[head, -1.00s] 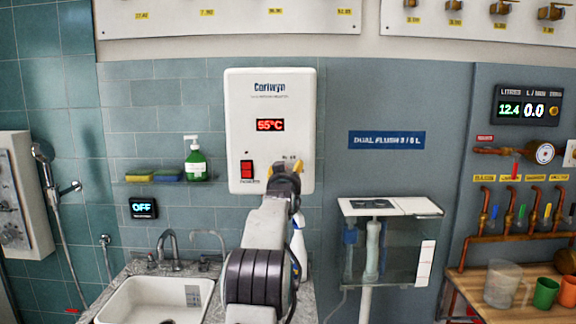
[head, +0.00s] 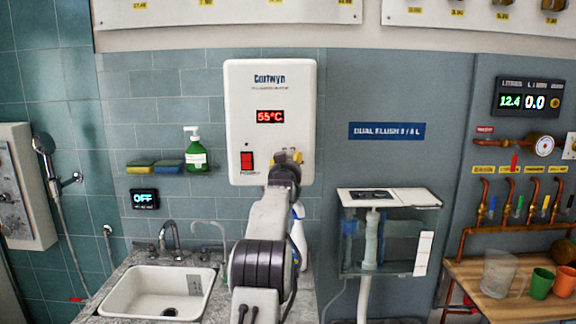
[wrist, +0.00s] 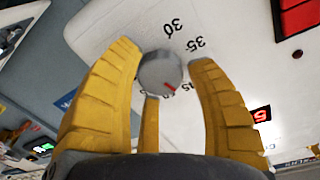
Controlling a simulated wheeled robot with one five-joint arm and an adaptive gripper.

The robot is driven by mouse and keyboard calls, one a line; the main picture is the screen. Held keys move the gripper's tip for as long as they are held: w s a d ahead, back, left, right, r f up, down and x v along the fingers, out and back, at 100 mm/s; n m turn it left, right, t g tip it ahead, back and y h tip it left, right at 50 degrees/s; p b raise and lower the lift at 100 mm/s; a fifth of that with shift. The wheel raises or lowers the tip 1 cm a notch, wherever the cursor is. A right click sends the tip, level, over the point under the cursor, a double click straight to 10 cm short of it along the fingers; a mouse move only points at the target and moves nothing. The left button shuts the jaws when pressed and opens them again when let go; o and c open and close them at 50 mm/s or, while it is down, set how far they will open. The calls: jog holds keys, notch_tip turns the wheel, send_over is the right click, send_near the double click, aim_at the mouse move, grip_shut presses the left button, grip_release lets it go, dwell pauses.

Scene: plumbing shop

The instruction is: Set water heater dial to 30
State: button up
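The white water heater (head: 270,95) hangs on the tiled wall, and its red display (head: 270,117) reads 55°C. In the wrist view its grey round dial (wrist: 159,70) has a red mark at its lower right edge, pointing away from the printed 30 (wrist: 172,28) and 35 (wrist: 195,44). Other numerals below are partly hidden. My gripper (wrist: 163,58) is open, its yellow fingers spread on either side of the dial. The left fingertip looks close to the dial, with a small gap at the right. I cannot tell whether any finger touches it. In the head view my arm hides the dial.
A red switch (head: 247,161) is left of the dial on the heater. A green soap bottle (head: 196,152) and sponges stand on a shelf to the left. The sink (head: 150,293) is below left. A clear flush tank (head: 390,240) stands at right.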

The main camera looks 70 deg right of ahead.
jog(key=shift+a, duration=0.1)
jog(key=c, duration=0.9)
jog(key=shift+o, duration=0.2)
jog(key=shift+w+r+n+h+b, duration=0.1)
jog(key=shift+n+h+b, duration=0.2)
jog(key=shift+n+b, duration=2.35)
jog(key=shift+n+p, duration=1.05)
jog(key=shift+n, duration=0.2)
jog(key=o, duration=1.2)
